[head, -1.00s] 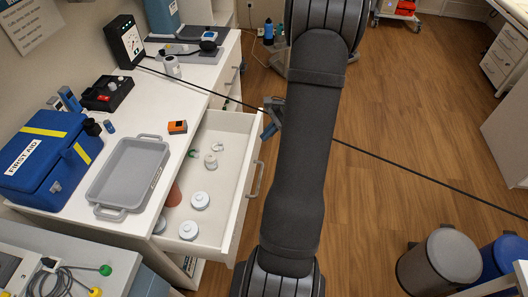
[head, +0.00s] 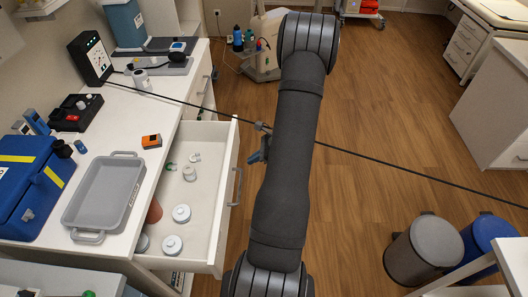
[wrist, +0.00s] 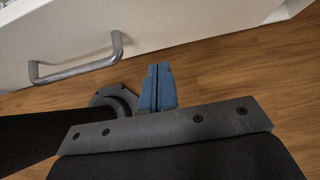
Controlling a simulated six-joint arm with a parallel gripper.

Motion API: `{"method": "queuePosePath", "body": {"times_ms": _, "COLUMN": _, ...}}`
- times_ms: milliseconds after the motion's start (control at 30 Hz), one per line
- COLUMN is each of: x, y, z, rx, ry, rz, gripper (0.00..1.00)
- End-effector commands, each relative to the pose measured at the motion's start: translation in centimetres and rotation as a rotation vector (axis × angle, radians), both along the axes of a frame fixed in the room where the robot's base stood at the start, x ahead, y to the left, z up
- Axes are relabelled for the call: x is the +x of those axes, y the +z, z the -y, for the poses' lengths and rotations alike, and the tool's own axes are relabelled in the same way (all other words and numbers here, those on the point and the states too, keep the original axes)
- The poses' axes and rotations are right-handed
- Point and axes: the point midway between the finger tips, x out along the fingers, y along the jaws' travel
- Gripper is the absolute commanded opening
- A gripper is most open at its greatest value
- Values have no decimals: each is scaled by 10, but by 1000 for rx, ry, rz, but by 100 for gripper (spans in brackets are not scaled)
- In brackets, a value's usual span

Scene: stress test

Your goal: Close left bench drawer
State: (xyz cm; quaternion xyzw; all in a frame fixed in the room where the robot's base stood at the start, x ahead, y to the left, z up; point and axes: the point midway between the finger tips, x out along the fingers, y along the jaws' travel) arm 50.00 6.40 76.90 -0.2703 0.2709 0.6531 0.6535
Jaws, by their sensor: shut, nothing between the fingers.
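The bench drawer (head: 213,180) is pulled open from the white bench (head: 172,105) on the left. Its grey bar handle (head: 236,187) is on its front face; the handle also shows at upper left in the wrist view (wrist: 76,72). My gripper (head: 256,157) is to the right of the drawer front, partly hidden behind my arm. In the wrist view my gripper (wrist: 157,72) shows blue fingers held together with nothing between them. The fingers are apart from the drawer front and to the right of the handle.
White-lidded jars (head: 181,213) and small items lie in the drawer. A grey tray (head: 66,218) and a blue first-aid bag (head: 30,185) are on the bench. A black cable (head: 375,157) crosses the scene. Bins (head: 428,250) stand at lower right.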

Motion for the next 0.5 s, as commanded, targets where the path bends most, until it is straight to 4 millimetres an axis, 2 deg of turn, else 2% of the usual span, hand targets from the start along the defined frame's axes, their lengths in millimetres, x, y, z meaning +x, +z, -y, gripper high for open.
{"method": "queuePosePath", "body": {"times_ms": 33, "x": -1, "y": -6, "z": -8, "rx": 1, "ry": 4, "rz": -2, "gripper": 0}}
{"method": "queuePosePath", "body": {"times_ms": 200, "x": 0, "y": -3, "z": -32, "rx": 0, "ry": 4, "rz": 1, "gripper": 0}}
{"method": "queuePosePath", "body": {"times_ms": 500, "x": 0, "y": -3, "z": -43, "rx": 0, "ry": 0, "rz": 0, "gripper": 0}}
